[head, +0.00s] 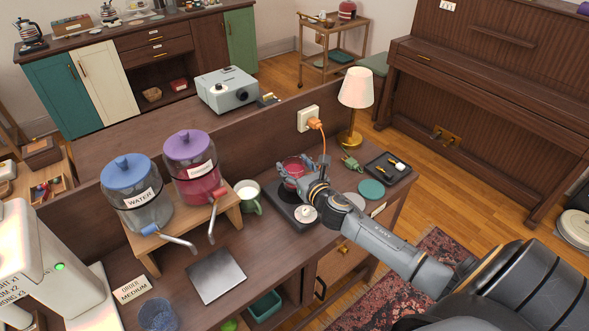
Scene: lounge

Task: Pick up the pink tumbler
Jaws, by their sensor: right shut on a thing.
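The pink tumbler (294,165) is a small reddish-pink cup above the black plate device (285,203) on the wooden counter. My right gripper (293,180) is shut on the tumbler, with its fingers around the sides. The fingers hide much of the tumbler's lower part. I cannot tell whether its base touches the plate device. My left gripper is not in view.
A green mug (250,203) stands just left of the plate device. Two dispensers, blue-lidded (146,212) and purple-lidded (201,188), stand on a wooden stand. A lamp (354,98), an orange plug (315,124) and a dark tray (386,168) are close by.

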